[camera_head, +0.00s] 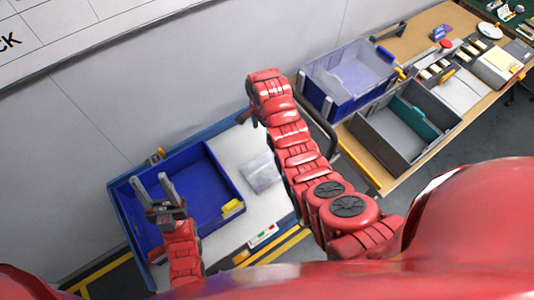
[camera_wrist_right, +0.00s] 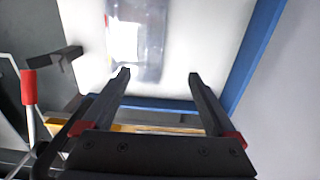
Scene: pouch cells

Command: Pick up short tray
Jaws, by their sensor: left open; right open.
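Which tray is the short tray is not clear from the frames. A blue open tray (camera_head: 222,172) stands on the left table, with a small yellow piece at its right edge. My left gripper (camera_head: 149,180) is open and empty, above the left part of this tray. My right gripper is open and empty in the right wrist view (camera_wrist_right: 158,76), over the white tabletop; in the head view its fingers are mostly hidden by my arm. A blue clear-sided bin (camera_head: 325,104) and a grey tray (camera_head: 379,150) stand on the right table.
A clear plastic packet (camera_head: 262,173) lies on the white tabletop and shows in the right wrist view (camera_wrist_right: 140,40). The left table has a raised blue edge (camera_wrist_right: 256,50). A wooden table (camera_head: 424,22) at right carries several small items. A wall stands behind.

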